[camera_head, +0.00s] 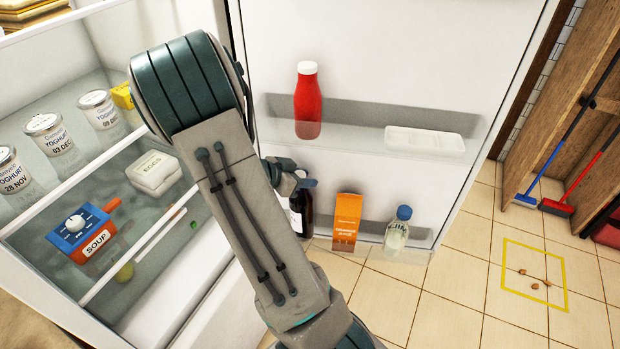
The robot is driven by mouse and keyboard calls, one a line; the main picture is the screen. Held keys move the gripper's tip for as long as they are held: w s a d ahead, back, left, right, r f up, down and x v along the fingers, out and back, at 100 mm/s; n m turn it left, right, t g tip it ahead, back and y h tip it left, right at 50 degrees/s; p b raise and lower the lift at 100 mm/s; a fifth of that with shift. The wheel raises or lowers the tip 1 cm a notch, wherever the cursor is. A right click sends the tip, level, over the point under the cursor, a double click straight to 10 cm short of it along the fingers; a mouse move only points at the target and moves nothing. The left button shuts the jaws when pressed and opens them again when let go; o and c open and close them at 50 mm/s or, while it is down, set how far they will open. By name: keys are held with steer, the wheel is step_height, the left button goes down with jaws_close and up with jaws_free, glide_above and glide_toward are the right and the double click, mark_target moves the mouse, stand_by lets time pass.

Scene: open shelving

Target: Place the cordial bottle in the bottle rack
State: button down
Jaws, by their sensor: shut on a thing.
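The dark bottle with a pale label, which I take as the cordial bottle (301,215), is upright at the left end of the lower door rack. My gripper (300,181) is shut on its top; my arm hides part of the gripper and the bottle's left side. The lower bottle rack (371,231) is on the inside of the open fridge door. It also holds an orange carton (346,222) and a clear bottle with a blue cap (398,230). I cannot tell whether the dark bottle rests on the rack floor.
The upper door shelf holds a red bottle (308,101) and a white tray (424,141). Fridge shelves on the left hold yoghurt tins (47,133), an egg box (153,173) and a soup carton (84,231). Brooms stand at right; a yellow square (505,268) marks the floor.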

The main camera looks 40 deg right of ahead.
steer(key=shift+d+r, duration=0.2)
steer(key=shift+d, duration=0.1)
steer(key=shift+f+b, duration=0.95)
steer(key=shift+b, duration=0.2)
steer(key=c, duration=1.4)
jaws_free()
steer(key=shift+f, duration=0.15)
steer(key=shift+o, duration=0.2)
steer(key=shift+a, duration=0.1)
